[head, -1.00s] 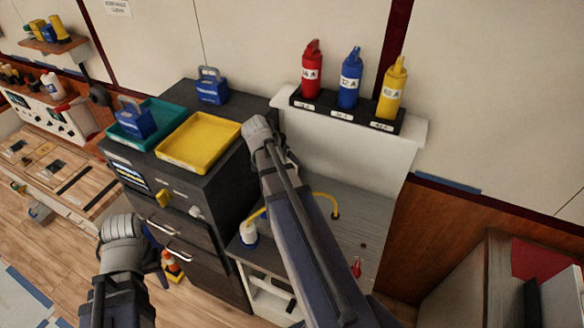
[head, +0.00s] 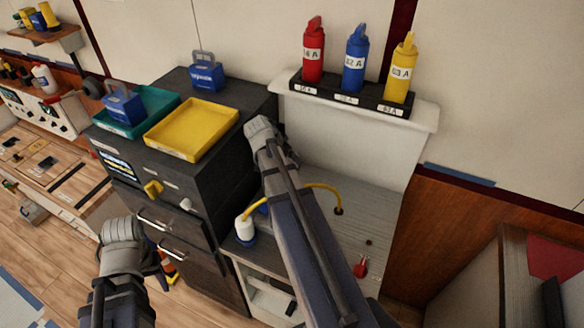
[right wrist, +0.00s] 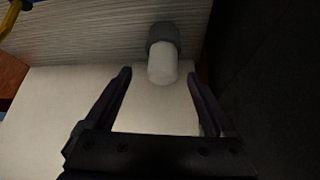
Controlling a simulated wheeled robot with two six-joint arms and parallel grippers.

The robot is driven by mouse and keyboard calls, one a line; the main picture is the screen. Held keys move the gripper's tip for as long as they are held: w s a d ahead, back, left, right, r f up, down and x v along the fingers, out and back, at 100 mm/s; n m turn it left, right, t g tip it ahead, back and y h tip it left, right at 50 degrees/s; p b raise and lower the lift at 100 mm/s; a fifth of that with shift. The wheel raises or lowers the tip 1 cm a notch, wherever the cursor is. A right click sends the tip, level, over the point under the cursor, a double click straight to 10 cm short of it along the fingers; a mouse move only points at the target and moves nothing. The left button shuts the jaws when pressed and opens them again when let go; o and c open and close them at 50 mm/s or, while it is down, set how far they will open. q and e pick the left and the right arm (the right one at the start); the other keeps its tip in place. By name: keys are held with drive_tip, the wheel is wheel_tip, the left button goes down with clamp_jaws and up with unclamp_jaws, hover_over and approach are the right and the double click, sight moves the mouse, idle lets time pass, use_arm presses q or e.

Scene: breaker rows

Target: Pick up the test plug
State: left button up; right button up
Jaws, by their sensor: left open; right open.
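The likely test plug is a white cylinder (head: 245,228) with a blue base and a yellow cable, upright on the grey bench top left of my right forearm. My right gripper is hidden behind its arm in the head view. In the right wrist view my right gripper (right wrist: 159,76) is open and empty. A white cylinder with a grey collar (right wrist: 163,62) shows beyond and between its fingertips; I cannot tell whether it is the same object. My left gripper (head: 160,264) is partly seen low at the left, open, in front of the dark cabinet, away from the plug.
The dark cabinet (head: 225,150) bears a yellow tray (head: 190,130), a teal tray (head: 160,110) and blue padlock-like blocks. Red (head: 313,52), blue (head: 356,60) and yellow (head: 402,70) bottles stand on a ledge.

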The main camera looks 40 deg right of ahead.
drive_tip(key=shift+d+f, duration=0.15)
drive_tip(key=shift+f, duration=0.15)
drive_tip(key=b+x, duration=0.2)
drive_tip(key=x, duration=0.1)
drive_tip(key=b+x, duration=0.1)
drive_tip(key=shift+w+f+b, duration=0.3)
drive_tip(key=shift+b, duration=0.1)
drive_tip(key=shift+d+f, duration=0.25)
drive_tip(key=shift+d, duration=0.1)
drive_tip(key=shift+r, duration=0.1)
clamp_jaws()
